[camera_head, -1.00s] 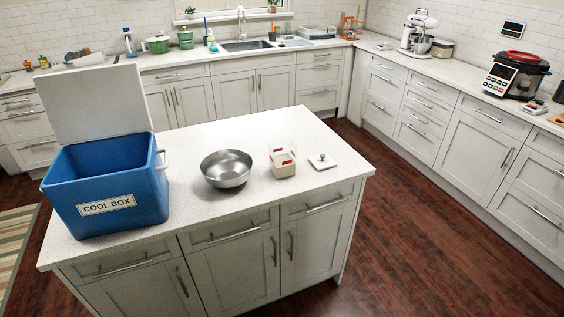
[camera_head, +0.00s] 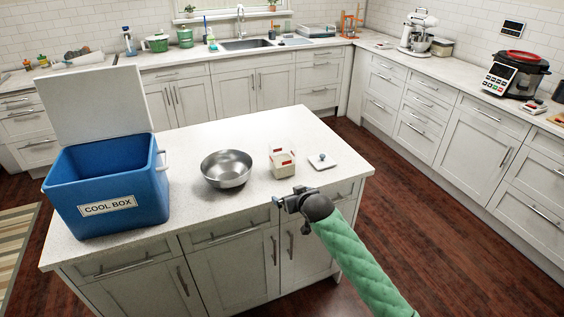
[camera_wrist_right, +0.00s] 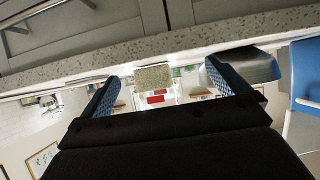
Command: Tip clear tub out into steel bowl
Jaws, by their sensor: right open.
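The steel bowl (camera_head: 227,169) stands upright on the white island top, and its side shows in the right wrist view (camera_wrist_right: 250,66). The clear tub (camera_head: 282,158) stands upright just right of the bowl, with pale contents and red marks on its sides. In the right wrist view the tub (camera_wrist_right: 154,79) appears between the two fingers, some way beyond them. Its lid seems to be the small white square (camera_head: 322,161) lying to its right. My right gripper (camera_head: 279,201) is open and empty at the island's front edge, in front of the tub. My left gripper is not in view.
A blue cool box (camera_head: 108,190) with its lid raised stands at the island's left end. The island's front edge (camera_head: 200,228) lies close by my right gripper. The island top behind the bowl and tub is clear.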

